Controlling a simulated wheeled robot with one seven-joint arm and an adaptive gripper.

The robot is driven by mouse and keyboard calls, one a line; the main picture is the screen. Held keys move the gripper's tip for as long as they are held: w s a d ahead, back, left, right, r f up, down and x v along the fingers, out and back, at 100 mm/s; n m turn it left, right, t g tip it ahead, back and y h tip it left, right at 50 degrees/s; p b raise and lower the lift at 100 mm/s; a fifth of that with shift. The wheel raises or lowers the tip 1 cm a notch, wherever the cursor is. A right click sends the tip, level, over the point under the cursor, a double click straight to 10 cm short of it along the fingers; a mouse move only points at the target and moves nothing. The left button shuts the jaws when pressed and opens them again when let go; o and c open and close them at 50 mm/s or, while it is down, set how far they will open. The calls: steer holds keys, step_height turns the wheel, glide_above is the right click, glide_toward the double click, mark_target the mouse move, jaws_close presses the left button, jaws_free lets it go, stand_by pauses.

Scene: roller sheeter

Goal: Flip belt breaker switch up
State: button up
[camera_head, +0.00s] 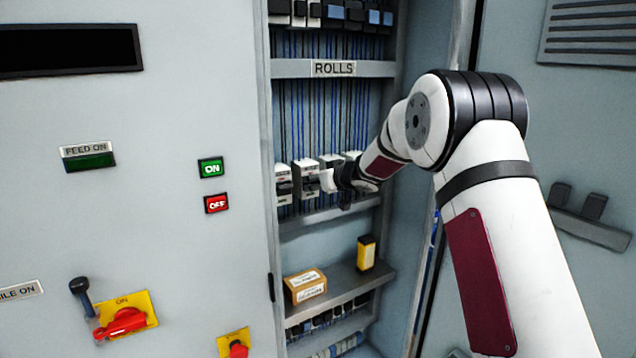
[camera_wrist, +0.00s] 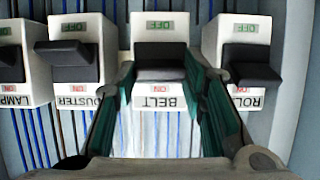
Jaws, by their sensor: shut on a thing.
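The belt breaker (camera_wrist: 160,110) is a white block whose BELT label appears upside down in the wrist view. Its dark switch lever (camera_wrist: 158,62) sits between an OFF mark above and an ON mark below in that picture. Both marks are visible. My gripper (camera_wrist: 163,80) has a green-sided finger on each side of this lever and is shut on it. In the head view my gripper (camera_head: 345,182) is at the breaker row inside the open cabinet. It hides part of the row, and I cannot make out the belt label there.
The duster breaker (camera_wrist: 75,72) and another breaker (camera_wrist: 247,70) stand close on either side, with a lamp breaker (camera_wrist: 20,70) farther left. A shelf (camera_head: 350,283) below holds a cardboard box (camera_head: 306,286) and a yellow-black item (camera_head: 366,253). The panel edge (camera_head: 262,120) borders the cabinet opening.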

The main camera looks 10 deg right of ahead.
stand_by(0.3)
steer(key=o, duration=1.2)
steer(key=shift+c, duration=0.2)
steer(key=v, duration=1.2)
